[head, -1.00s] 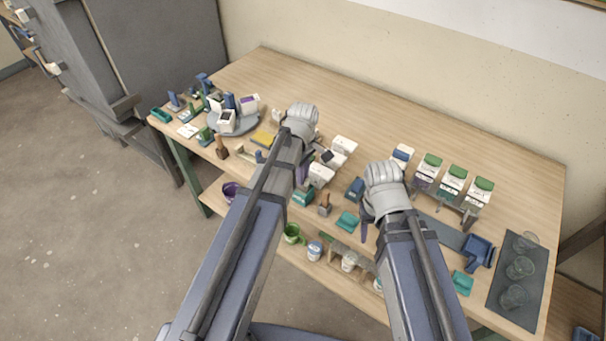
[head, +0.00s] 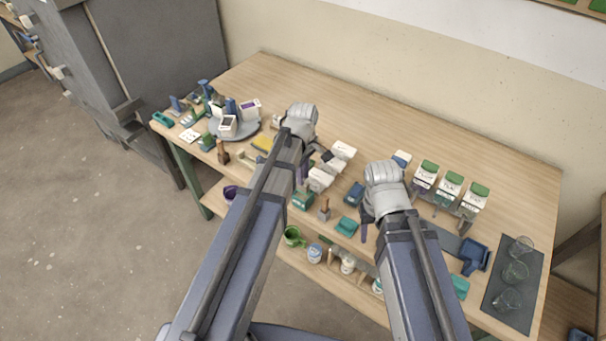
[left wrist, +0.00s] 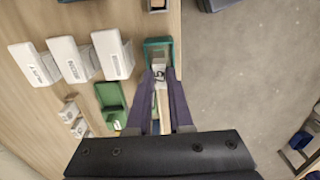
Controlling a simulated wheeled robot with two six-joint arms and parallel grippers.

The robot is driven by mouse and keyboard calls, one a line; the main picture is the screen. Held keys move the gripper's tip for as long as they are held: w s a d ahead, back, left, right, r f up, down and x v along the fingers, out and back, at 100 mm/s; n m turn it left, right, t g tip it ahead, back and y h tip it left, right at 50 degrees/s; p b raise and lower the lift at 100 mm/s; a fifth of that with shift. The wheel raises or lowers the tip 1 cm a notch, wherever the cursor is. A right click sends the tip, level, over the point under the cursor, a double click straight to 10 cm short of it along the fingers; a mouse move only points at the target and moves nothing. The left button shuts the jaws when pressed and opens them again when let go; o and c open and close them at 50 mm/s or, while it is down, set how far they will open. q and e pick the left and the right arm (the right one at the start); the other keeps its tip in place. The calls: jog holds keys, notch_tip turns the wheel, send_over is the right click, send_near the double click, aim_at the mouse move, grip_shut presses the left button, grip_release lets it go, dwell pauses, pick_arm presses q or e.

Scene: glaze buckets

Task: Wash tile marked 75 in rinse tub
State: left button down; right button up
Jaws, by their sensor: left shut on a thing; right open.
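My left gripper (left wrist: 163,100) is shut on a small pale tile (left wrist: 159,76) with a dark mark; a 5 seems readable, the rest is unclear. In the left wrist view the tile's far end overlaps the near part of a teal tub (left wrist: 158,42); I cannot tell whether it touches it. A teal tub also shows in the head view (head: 302,202), near the table's front edge below my left gripper (head: 304,172). The tile is hidden there by my arm. My right gripper (head: 364,232) is open near the front edge, with no object seen in it.
White labelled boxes (left wrist: 67,59) and a green container (left wrist: 110,98) stand beside the tub. Green-lidded boxes (head: 448,185) stand at the right, with glasses on a dark mat (head: 497,307). A round grey turntable (head: 244,136) holds boxes at the left. The table's back is clear.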

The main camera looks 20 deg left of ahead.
pick_arm(q)
jog(key=shift+r, duration=0.15)
notch_tip(320, 180, up, 3)
jog(key=p, duration=0.3)
dwell(0.5)
jog(key=shift+w, duration=0.1)
